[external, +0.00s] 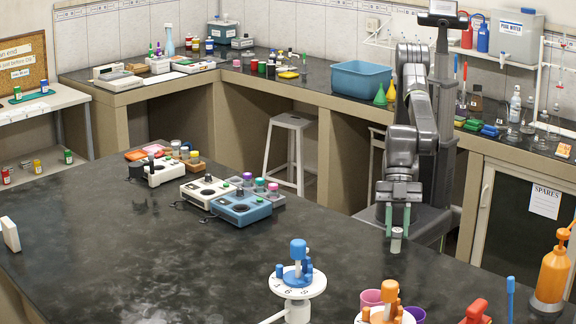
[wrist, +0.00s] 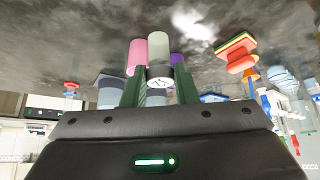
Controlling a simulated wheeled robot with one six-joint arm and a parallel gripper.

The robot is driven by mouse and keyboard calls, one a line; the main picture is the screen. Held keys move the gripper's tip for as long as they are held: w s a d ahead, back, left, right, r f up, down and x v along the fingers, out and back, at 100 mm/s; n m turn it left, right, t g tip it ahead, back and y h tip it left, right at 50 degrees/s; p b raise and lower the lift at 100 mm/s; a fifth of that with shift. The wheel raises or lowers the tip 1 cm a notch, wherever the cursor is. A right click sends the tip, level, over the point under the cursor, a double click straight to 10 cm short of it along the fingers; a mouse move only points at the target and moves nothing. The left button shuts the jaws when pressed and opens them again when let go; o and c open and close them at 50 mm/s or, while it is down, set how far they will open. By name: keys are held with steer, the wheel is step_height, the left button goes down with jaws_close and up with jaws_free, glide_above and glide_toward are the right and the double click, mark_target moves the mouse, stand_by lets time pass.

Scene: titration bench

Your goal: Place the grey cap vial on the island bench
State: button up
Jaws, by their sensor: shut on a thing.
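My gripper points down and is shut on the vial.
Blue (external: 241,207) and white devices sit at the bench's far left. The bench middle is clear.

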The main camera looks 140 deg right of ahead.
steer(key=s+a+f+n, duration=0.1)
steer(key=s+a, duration=0.3)
steer(key=s, duration=0.3)
steer(key=shift+g, duration=0.3)
steer(key=shift+w+f+b, duration=0.2)
steer(key=shift+f+b, duration=0.25)
steer(key=shift+f, duration=4.5)
steer(key=shift+f, duration=0.2)
steer(key=o, duration=1)
steer(key=shift+r, duration=0.1)
